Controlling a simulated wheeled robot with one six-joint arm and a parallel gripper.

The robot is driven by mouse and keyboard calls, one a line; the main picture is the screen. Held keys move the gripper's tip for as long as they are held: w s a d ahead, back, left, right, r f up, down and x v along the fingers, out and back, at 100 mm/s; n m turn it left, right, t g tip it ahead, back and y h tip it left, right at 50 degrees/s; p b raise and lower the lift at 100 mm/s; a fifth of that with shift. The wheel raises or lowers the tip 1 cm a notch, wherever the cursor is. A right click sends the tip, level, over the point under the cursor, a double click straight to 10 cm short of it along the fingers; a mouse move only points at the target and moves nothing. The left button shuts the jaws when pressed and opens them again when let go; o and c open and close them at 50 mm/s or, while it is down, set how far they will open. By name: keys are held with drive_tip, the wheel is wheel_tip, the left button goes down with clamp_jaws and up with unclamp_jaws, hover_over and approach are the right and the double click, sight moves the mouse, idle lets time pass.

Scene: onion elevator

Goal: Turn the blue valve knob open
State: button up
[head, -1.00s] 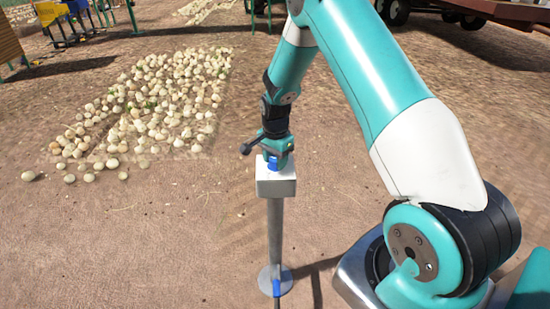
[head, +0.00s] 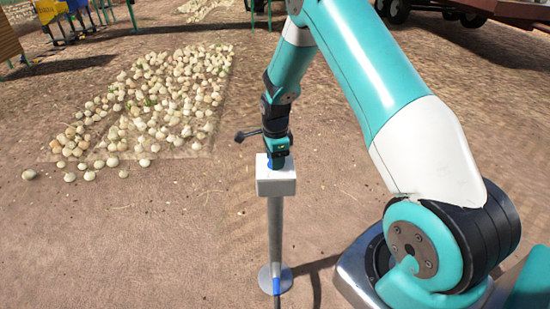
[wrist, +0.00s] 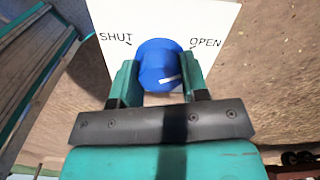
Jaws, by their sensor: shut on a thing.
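The blue valve knob (wrist: 157,62) sits on a white plate (wrist: 112,20) marked SHUT at left and OPEN at right in the wrist view. My gripper (wrist: 161,80) is shut on the knob, one teal finger on each side. In the head view my gripper (head: 277,154) points straight down onto the white box (head: 276,182) on top of a metal post (head: 275,230). Only a sliver of blue knob (head: 270,164) shows there.
The post stands on a round base plate (head: 265,279) on bare dirt. A bed of pale onions (head: 160,100) lies to the left. Blue and yellow frames stand at the back left, and a wheeled trailer (head: 490,10) at the back right. The ground around the post is clear.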

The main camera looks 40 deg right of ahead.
drive_tip(key=shift+w+r, duration=0.1)
drive_tip(key=shift+w, duration=0.05)
drive_tip(key=o, duration=0.9)
drive_tip(key=shift+o, duration=0.2)
wheel_tip(320, 180, up, 17)
drive_tip(key=shift+r+b, duration=0.2)
drive_tip(key=shift+b, duration=0.1)
